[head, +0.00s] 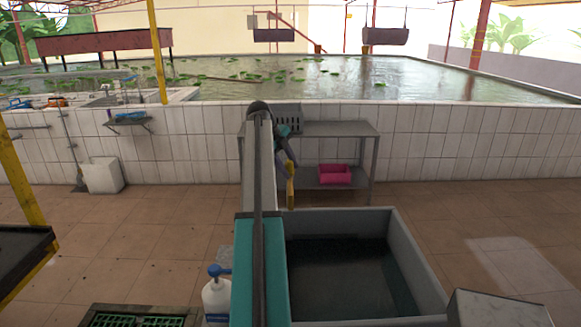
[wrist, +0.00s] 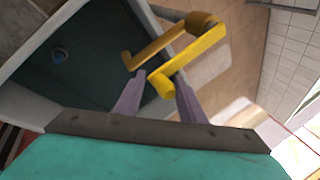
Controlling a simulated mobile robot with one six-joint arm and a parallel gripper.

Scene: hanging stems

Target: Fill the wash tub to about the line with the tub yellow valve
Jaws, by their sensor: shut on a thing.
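The grey wash tub (head: 405,255) stands on the floor in front of me, right of my arm. Its inside is dark; I cannot clearly tell the water level, and I make out no fill line. The tub yellow valve (head: 291,188) stands at the tub's far left corner, partly behind my arm. In the wrist view the valve's bright yellow lever (wrist: 197,60) and a darker yellow arm meet at a round hub. My gripper (wrist: 161,77) is shut on the lever's near end, one finger on each side. The tub (wrist: 75,75) fills the left of that view, with a small round bluish fitting inside.
A grey metal table (head: 345,129) with a pink bin (head: 335,174) on its lower shelf stands against the tiled pond wall. Tiled floor lies open on both sides.

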